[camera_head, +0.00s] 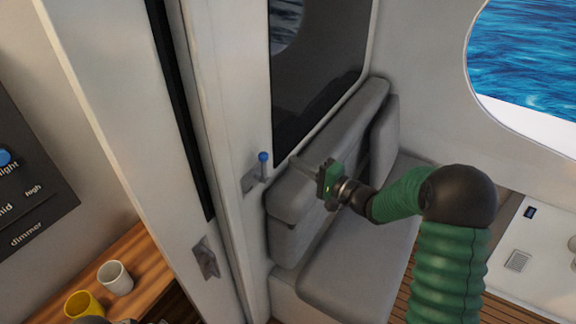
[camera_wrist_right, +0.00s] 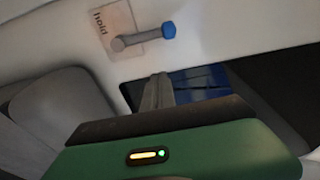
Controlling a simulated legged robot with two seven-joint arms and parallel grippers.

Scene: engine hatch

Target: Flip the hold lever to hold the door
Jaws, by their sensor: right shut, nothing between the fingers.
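The hold lever (camera_head: 263,168) is a short grey rod with a blue knob on a plate on the white wall panel beside the dark window. In the head view it stands up with the knob on top. In the right wrist view the blue knob (camera_wrist_right: 168,30) and the plate marked "hold" (camera_wrist_right: 112,25) show at the top. My right gripper (camera_head: 299,162) is shut and empty, a little right of the lever and apart from it. Its fingers (camera_wrist_right: 158,92) show below the lever in the wrist view. The white door (camera_head: 130,110) stands at the left.
A grey cushioned seat (camera_head: 350,265) and its backrest stand behind and below my right gripper. A metal catch (camera_head: 205,258) is on the door's edge. A white cup (camera_head: 115,278) and a yellow cup (camera_head: 84,304) stand on a wooden counter at lower left.

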